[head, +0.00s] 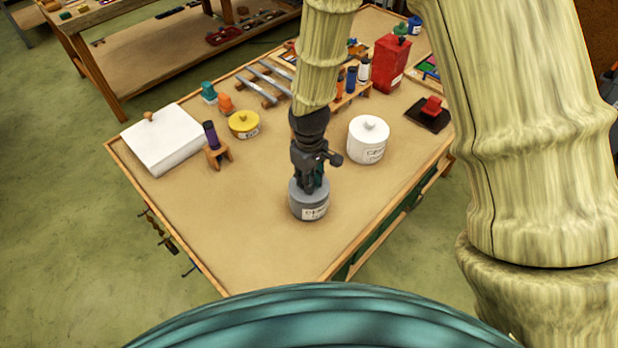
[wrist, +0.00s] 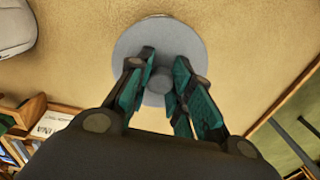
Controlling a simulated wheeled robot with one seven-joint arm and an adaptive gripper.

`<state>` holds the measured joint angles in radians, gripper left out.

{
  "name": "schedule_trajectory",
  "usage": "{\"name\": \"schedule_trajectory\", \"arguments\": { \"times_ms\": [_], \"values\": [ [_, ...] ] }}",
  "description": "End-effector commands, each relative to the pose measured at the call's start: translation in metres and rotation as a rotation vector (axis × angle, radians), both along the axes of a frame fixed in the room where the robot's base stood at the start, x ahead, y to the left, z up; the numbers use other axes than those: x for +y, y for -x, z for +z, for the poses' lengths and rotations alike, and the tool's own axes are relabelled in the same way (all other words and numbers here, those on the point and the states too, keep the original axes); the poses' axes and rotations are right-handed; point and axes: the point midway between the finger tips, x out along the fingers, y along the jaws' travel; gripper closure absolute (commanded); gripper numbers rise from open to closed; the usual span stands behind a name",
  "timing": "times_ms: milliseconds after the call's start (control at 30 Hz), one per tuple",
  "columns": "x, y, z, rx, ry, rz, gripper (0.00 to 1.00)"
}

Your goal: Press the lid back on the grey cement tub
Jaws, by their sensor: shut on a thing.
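The grey cement tub (head: 310,211) stands upright near the front edge of the bench, with a white label on its side. My gripper (head: 312,186) points down over its top. In the wrist view my gripper (wrist: 160,85) is shut on the round knob of the grey lid (wrist: 158,45), with fingers on both sides of the knob. The lid covers nearly all of the tub from above; a thin pale edge shows beyond its far side. Whether the lid is fully seated or slightly raised cannot be told.
A white tub (head: 368,140) stands right of my gripper, and a yellow tub (head: 243,124) to the left behind it. A purple-topped bottle in a wooden stand (head: 214,145) and a white box (head: 163,138) are farther left. The bench front (head: 240,215) is clear.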

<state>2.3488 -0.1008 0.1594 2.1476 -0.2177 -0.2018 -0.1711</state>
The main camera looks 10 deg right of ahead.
Motion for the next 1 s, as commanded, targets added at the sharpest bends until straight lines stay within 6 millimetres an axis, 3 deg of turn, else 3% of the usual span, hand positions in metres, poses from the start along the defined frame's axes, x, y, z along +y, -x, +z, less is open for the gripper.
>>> {"name": "schedule_trajectory", "arguments": {
  "times_ms": [900, 933, 1000],
  "values": [
    [0.0, -0.0001, -0.0004, 0.0, 0.0, 0.0, 1.0],
    [0.0, -0.0001, -0.0004, 0.0, 0.0, 0.0, 0.77],
    [0.0, -0.0002, -0.0004, 0.0, 0.0, 0.0, 0.64]
  ]
}}
